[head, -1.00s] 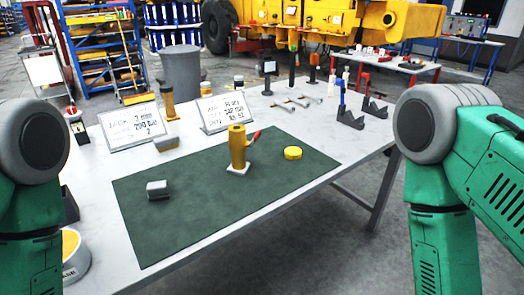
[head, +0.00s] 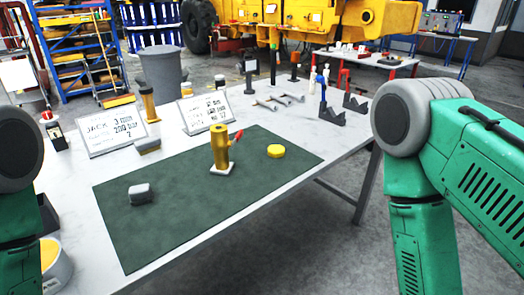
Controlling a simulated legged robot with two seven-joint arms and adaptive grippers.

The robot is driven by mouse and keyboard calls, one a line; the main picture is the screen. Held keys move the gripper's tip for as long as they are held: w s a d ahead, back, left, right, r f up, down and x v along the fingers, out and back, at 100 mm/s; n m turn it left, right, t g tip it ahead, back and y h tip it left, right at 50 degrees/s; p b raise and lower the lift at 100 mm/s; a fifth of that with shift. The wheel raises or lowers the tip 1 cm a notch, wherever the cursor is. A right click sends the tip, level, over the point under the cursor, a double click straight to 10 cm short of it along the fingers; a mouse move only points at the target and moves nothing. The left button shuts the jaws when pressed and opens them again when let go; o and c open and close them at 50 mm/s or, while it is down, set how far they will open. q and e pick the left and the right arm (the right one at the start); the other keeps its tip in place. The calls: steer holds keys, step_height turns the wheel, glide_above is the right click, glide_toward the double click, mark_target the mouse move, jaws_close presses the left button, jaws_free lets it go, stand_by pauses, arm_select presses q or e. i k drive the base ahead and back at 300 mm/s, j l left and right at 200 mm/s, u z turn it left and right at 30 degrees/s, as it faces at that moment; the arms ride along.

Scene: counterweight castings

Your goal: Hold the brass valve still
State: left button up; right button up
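The brass valve (head: 220,150) stands upright on a small white square base, near the middle of a dark green mat (head: 165,205) on the white table. A red handle (head: 237,136) sticks out from its upper right side. Nothing touches the valve. My arms show only in part, at the left and right edges of the head view. Both grippers are outside the view.
On the mat, a grey block (head: 140,194) lies to the left and a yellow disc (head: 276,151) to the right. Two sign cards (head: 112,132) stand behind it. Tools and dark stands (head: 335,115) occupy the back right. The front mat is clear.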

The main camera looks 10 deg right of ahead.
mark_target(221, 143)
steer(key=l+u, duration=0.15)
steer(key=u, duration=0.25)
steer(key=i+l+u, duration=0.1)
steer(key=u, duration=0.35)
steer(key=l+u, duration=0.2)
steer(key=u, duration=0.2)
steer(key=l+u, duration=0.15)
steer(key=l, duration=0.25)
steer(key=k+l+u, duration=0.15)
steer(key=l, duration=0.25)
steer(key=l+u, duration=0.15)
steer(key=l, duration=0.25)
steer(key=k+l+u, duration=0.1)
steer(key=l, duration=0.25)
steer(key=k+l+u, duration=0.15)
steer(key=l, duration=0.2)
steer(key=k+l+u, duration=0.15)
steer(key=l, duration=0.2)
steer(key=k+l, duration=0.25)
steer(key=l, duration=0.2)
